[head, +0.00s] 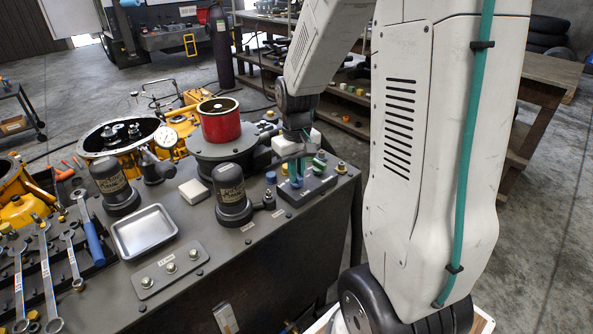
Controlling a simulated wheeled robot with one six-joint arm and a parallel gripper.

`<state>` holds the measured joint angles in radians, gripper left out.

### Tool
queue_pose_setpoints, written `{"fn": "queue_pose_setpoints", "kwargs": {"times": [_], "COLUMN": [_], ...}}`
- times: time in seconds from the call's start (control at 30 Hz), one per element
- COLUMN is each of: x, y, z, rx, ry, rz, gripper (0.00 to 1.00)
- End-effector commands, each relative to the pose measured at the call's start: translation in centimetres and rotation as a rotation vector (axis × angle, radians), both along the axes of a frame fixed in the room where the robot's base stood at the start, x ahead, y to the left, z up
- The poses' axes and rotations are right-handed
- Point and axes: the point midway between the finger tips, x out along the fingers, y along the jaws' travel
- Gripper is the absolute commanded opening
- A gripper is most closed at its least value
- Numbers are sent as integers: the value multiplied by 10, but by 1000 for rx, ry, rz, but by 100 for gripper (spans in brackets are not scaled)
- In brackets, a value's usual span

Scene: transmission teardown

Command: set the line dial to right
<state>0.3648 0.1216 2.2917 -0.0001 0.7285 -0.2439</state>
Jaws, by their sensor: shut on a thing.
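A dark control block (311,187) sits at the right end of the grey bench. A blue knob (271,177) stands at its left end, and a green part (320,158) shows behind it. My gripper (297,180) reaches down onto the middle of the block, its teal fingers close together. It is shut on a small part there, which looks like the line dial. The fingers hide most of that dial, so I cannot tell which way it points.
Left of the block stand a black canister (231,190) and a red cylinder (220,122) on a dark round base. A metal tray (143,231), a bolted plate (168,268) and wrenches (47,272) lie further left. My arm covers the right side.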

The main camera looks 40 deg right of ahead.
Motion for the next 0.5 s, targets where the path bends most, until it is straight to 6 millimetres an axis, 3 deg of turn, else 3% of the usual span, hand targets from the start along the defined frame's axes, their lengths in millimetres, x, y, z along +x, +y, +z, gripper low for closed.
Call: {"fn": "queue_pose_setpoints", "kwargs": {"times": [0.5], "x": [0], "y": [0], "z": [1], "rx": [0], "ry": [-1], "rz": [-425], "gripper": [0]}}
